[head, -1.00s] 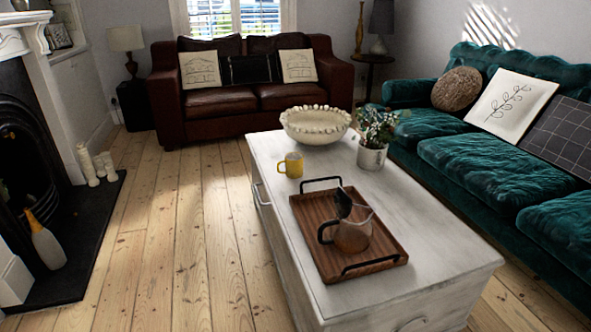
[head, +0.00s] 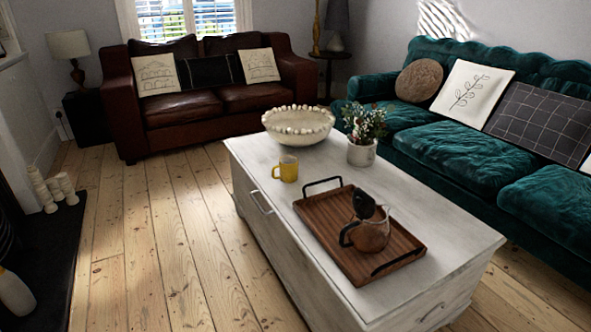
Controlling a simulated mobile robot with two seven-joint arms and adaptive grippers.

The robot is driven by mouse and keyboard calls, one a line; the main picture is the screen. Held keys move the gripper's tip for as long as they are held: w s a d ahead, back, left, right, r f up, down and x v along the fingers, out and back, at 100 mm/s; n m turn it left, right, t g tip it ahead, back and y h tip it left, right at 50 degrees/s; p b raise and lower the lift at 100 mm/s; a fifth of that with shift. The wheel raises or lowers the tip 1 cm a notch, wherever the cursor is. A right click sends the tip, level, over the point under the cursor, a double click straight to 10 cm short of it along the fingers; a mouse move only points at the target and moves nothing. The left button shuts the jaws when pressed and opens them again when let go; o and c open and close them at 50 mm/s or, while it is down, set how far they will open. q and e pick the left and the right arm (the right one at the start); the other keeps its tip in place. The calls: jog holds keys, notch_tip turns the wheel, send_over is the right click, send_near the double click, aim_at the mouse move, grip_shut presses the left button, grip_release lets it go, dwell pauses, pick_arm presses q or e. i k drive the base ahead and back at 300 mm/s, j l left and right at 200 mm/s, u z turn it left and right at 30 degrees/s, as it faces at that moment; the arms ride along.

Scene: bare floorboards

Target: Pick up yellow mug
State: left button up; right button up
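The yellow mug (head: 288,169) stands upright on the white coffee table (head: 250,150), near its left long edge. Its handle points to the left in the head view. It stands between the beaded bowl and the wooden tray, apart from both. Neither of my grippers shows in the head view.
A teal sofa (head: 450,140) stands close on the right, a brown sofa (head: 205,104) behind. Floorboards (head: 165,250) left of the table are clear.

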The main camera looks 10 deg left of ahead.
aim_at(285, 171)
jog(key=i+j+z, duration=0.3)
jog(key=j, duration=0.35)
jog(key=i+j+z, duration=0.2)
jog(key=j, duration=0.2)
jog(key=i+j+z, duration=0.15)
jog(key=j, duration=0.25)
jog(key=i+j+z, duration=0.15)
jog(key=j, duration=0.25)
jog(key=i+j+z, duration=0.2)
jog(key=j, duration=0.25)
jog(key=i+j+z, duration=0.15)
jog(key=j, duration=0.3)
jog(key=i+j+z, duration=0.15)
jog(key=j, duration=0.3)
jog(key=k, duration=0.05)
